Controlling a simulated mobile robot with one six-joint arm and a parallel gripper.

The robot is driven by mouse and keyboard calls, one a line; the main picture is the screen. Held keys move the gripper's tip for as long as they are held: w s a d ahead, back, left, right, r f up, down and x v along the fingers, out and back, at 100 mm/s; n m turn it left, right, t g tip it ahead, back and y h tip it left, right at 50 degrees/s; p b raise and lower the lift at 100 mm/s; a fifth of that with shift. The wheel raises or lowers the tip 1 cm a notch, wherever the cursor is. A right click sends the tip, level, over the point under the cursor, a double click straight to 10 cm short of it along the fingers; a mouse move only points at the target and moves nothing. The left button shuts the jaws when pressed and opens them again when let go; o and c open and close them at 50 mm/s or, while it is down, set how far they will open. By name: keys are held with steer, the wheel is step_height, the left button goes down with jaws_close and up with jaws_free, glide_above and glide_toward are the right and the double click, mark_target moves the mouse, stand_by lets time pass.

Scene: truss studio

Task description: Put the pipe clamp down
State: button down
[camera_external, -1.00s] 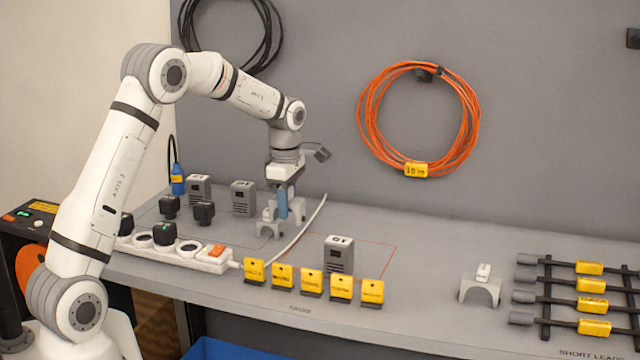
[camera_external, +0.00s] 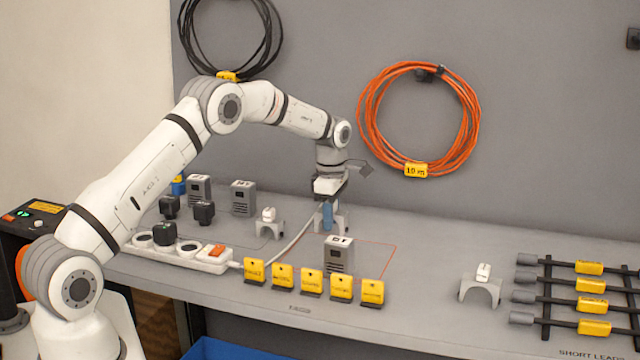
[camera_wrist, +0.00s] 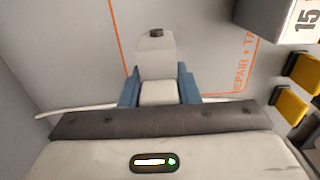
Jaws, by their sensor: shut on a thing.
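My gripper (camera_external: 327,213) has blue fingers and is shut on a pale grey pipe clamp (camera_external: 345,219), low over the bench behind a grey adapter. The clamp's lower part is partly hidden there, and I cannot tell whether it touches the bench. In the wrist view, the blue fingertips of my gripper (camera_wrist: 158,88) flank the clamp's white block (camera_wrist: 158,92), with the orange-outlined area (camera_wrist: 205,75) marked "REPAIR + T..." below. A second pipe clamp (camera_external: 268,229) stands to the left, and a third (camera_external: 480,289) stands far right.
The grey adapter (camera_external: 339,258) stands just in front of the held clamp; yellow tags (camera_external: 312,281) line the front. A white power strip (camera_external: 185,252) and its cable lie left. Cable leads (camera_external: 590,285) lie on a rack at right. The bench between adapter and right clamp is clear.

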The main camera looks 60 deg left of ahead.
steer(key=shift+f+p, duration=0.45)
steer(key=shift+f, duration=1.45)
steer(key=shift+f, duration=0.2)
steer(key=c, duration=1.1)
jaws_free()
